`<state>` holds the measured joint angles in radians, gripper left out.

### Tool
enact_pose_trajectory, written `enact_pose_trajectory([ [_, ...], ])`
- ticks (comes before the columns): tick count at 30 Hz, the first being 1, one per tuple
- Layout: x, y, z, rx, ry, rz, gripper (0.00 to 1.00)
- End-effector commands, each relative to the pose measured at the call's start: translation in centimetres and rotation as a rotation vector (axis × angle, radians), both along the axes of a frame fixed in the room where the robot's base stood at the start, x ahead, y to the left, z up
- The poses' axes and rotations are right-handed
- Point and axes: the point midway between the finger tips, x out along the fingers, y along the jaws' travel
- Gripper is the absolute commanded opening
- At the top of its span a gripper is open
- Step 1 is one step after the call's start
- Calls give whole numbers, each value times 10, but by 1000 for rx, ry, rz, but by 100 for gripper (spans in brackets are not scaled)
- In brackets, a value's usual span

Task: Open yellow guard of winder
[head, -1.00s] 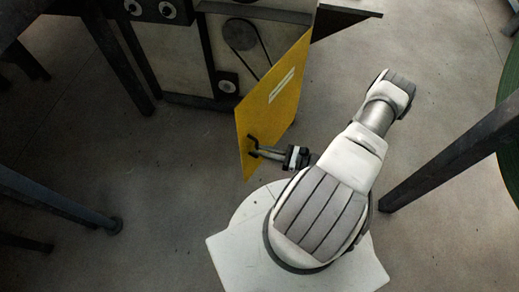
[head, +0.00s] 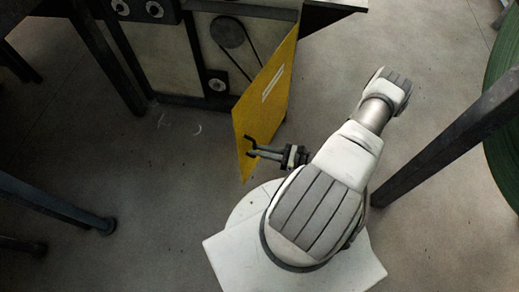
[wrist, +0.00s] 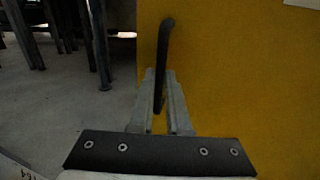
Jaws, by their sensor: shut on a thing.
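The yellow guard (head: 268,95) is a flat hinged panel swung out from the front of the winder (head: 165,60), standing at an angle to it, with belt and pulleys showing behind. Its black handle (head: 249,143) is near the free edge. My gripper (head: 254,150) reaches the handle from the right. In the wrist view the jaws (wrist: 160,108) are shut on the black handle (wrist: 164,50), one finger each side. The yellow guard fills the right of that view (wrist: 245,80). The handle's lower end is hidden between the fingers.
A dark post (head: 440,150) slants at right beside my arm, with a green round thing (head: 503,155) behind it. Dark legs (head: 55,203) stand at left. The grey floor (head: 170,190) left of the guard is clear.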

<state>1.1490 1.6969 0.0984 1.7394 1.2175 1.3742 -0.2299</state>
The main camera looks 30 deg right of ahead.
Motion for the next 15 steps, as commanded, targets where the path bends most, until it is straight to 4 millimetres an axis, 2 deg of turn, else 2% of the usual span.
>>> enact_pose_trajectory([
  [1, 7, -10, 1, -12, -9, -24, 0],
  [2, 7, -10, 1, -12, -9, -24, 0],
  [3, 7, -10, 1, -11, -10, -24, 20],
  [7, 7, -9, 1, -10, -8, -22, 44],
  [15, 5, -6, 0, -7, -4, -16, 45],
])
